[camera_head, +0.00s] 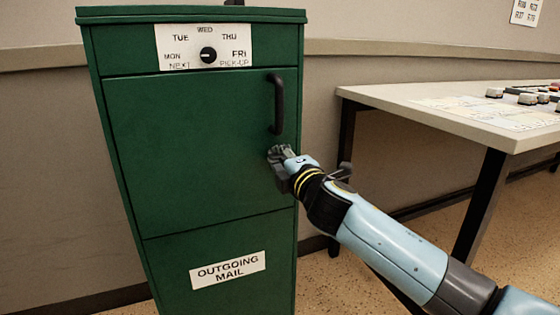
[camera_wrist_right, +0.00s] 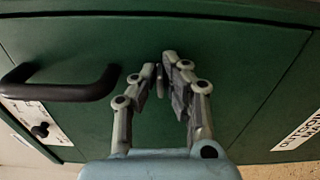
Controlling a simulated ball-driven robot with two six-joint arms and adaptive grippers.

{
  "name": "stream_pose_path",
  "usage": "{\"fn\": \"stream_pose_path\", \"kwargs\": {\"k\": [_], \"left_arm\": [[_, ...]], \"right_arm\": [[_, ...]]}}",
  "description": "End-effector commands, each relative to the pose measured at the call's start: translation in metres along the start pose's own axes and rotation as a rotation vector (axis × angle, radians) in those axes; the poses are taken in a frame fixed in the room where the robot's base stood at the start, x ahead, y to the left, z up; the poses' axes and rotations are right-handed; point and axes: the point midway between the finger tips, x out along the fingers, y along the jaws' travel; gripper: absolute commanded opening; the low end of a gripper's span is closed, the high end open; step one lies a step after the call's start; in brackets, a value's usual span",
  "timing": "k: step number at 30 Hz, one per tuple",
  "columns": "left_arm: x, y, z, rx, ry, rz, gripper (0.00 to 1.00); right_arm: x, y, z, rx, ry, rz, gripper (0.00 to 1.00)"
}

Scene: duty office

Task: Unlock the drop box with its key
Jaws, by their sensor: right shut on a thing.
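The drop box (camera_head: 190,150) is a tall green metal cabinet with a closed door and a black bar handle (camera_head: 277,103). My right gripper (camera_head: 279,153) is at the right side of the door, just below the handle. In the right wrist view its fingers (camera_wrist_right: 162,80) are close together at the green door face. They are shut on a small dark grey thing (camera_wrist_right: 160,83), likely the key; its shape is mostly hidden. The lock is hidden behind the fingertips, so I cannot tell whether the key is in it. My left gripper is not in view.
A white dial plate (camera_head: 180,48) with a black knob is above the door. An "OUTGOING MAIL" label (camera_head: 228,270) is on the lower panel. A table (camera_head: 430,97) with several small objects stands at the right. The floor between box and table is clear.

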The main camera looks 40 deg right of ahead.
Motion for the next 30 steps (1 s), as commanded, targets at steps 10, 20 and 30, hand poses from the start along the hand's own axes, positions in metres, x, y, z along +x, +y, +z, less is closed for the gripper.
{"fn": "stream_pose_path", "kwargs": {"k": [10, 20, 30], "left_arm": [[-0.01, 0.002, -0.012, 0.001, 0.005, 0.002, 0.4], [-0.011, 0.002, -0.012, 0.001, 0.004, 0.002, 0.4], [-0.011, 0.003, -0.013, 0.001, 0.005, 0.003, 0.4]], "right_arm": [[0.0, -0.002, 0.0, 0.088, -0.001, -0.002, 0.0], [0.0, -0.002, 0.0, 0.096, -0.001, -0.002, 0.0], [0.0, -0.001, 0.0, 0.094, -0.001, -0.001, 0.3]]}}
